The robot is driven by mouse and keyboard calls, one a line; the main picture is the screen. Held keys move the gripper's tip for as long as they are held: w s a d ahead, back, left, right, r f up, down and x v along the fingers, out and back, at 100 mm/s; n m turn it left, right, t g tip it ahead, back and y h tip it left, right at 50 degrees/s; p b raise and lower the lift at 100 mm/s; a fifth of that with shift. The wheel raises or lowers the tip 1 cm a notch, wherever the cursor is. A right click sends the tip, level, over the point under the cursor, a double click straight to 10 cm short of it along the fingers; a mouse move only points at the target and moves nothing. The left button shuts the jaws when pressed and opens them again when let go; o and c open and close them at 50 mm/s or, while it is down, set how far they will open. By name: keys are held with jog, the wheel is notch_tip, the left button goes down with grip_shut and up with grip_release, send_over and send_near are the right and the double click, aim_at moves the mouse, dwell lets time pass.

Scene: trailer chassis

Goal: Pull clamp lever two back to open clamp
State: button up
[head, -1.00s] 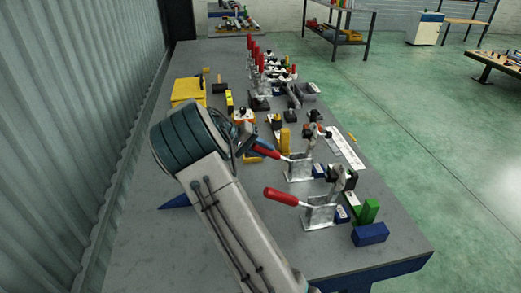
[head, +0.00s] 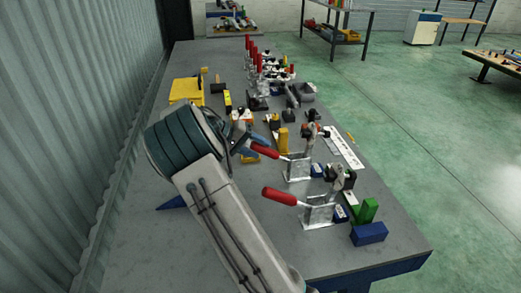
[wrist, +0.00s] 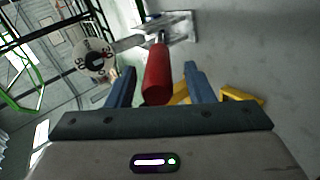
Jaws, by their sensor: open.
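The second clamp from the front (head: 298,169) is a metal toggle clamp on the bench. Its red-handled lever (head: 263,151) lies nearly level, pointing left toward my gripper. My gripper (head: 254,143) is open with blue fingers, right at the handle. In the wrist view the red handle (wrist: 157,76) shows between the two spread fingers (wrist: 160,70), with a visible gap on each side. The metal clamp base (wrist: 182,27) is beyond the handle. The front clamp (head: 319,213) has a similar red lever (head: 280,196), also lying nearly level to the left.
Blue (head: 369,233) and green (head: 370,209) blocks stand right of the front clamp. Several clamps with upright red levers (head: 258,62) stand further back. A yellow box (head: 186,90) is at the back left. The bench's left front (head: 140,240) is clear.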

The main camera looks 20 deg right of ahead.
jog(key=v, duration=1.2)
